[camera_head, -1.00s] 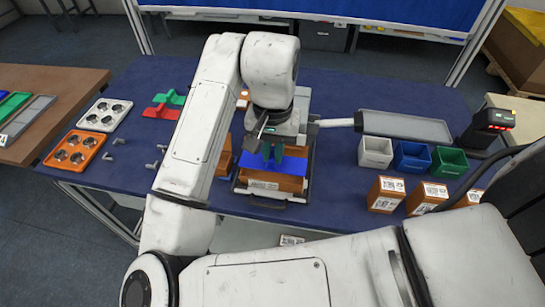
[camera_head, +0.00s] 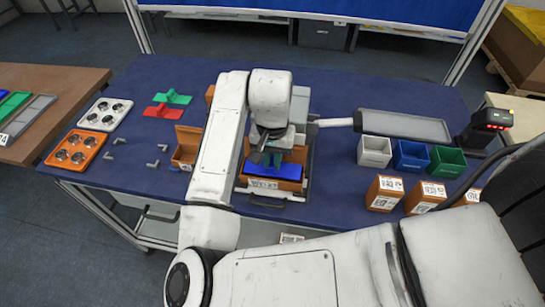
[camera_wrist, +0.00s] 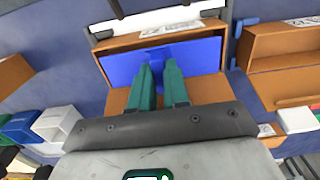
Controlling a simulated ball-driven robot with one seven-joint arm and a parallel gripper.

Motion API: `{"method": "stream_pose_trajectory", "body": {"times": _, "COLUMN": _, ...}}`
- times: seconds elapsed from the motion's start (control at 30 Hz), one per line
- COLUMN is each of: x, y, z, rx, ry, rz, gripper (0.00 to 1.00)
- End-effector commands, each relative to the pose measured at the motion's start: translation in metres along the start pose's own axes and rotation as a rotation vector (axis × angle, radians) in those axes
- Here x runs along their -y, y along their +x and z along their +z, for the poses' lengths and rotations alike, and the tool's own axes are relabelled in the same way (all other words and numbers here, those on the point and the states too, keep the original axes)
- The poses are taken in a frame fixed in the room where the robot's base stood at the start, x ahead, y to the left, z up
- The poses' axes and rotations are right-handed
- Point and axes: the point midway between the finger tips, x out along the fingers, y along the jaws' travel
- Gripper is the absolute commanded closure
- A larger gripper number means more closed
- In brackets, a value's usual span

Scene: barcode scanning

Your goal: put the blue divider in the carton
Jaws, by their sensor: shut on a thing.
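The blue divider (camera_head: 284,172) is a flat blue panel at the opening of a brown carton (camera_head: 285,186) with a white label, on the table in front of my arm. In the wrist view the blue divider (camera_wrist: 205,55) spans most of the opening of the carton (camera_wrist: 115,42), inside its brown rim. My gripper (camera_head: 268,160) has green fingers, shut on the middle of the divider; it also shows in the wrist view (camera_wrist: 159,66). I cannot tell how deep the divider sits or whether it touches the carton's floor.
Another open brown carton (camera_head: 184,153) stands just left of my arm. White (camera_head: 375,152), blue (camera_head: 411,157) and green (camera_head: 447,162) bins stand at the right, with brown boxes (camera_head: 385,193) in front. Red (camera_head: 161,111) and green (camera_head: 173,97) dividers lie at the left.

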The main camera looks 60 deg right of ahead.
Motion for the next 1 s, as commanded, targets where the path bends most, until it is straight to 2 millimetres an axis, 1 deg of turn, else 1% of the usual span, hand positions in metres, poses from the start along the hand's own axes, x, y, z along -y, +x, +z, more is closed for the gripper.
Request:
{"method": "stream_pose_trajectory", "body": {"times": 0.43, "x": 0.000, "y": 0.012, "z": 0.000, "rx": 0.000, "ry": 0.000, "rz": 0.000, "gripper": 1.00}}
{"method": "stream_pose_trajectory", "body": {"times": 0.53, "x": 0.000, "y": 0.012, "z": 0.000, "rx": 0.000, "ry": 0.000, "rz": -0.001, "gripper": 1.00}}
{"method": "stream_pose_trajectory", "body": {"times": 0.57, "x": 0.000, "y": 0.012, "z": 0.000, "rx": 0.000, "ry": 0.000, "rz": -0.001, "gripper": 0.83}}
{"method": "stream_pose_trajectory", "body": {"times": 0.8, "x": 0.000, "y": 0.011, "z": 0.000, "rx": 0.000, "ry": 0.000, "rz": 0.000, "gripper": 0.60}}
{"method": "stream_pose_trajectory", "body": {"times": 0.83, "x": 0.000, "y": 0.011, "z": 0.000, "rx": 0.000, "ry": 0.000, "rz": 0.000, "gripper": 0.59}}
{"method": "stream_pose_trajectory", "body": {"times": 1.0, "x": 0.000, "y": 0.011, "z": 0.000, "rx": 0.000, "ry": 0.000, "rz": 0.000, "gripper": 0.59}}
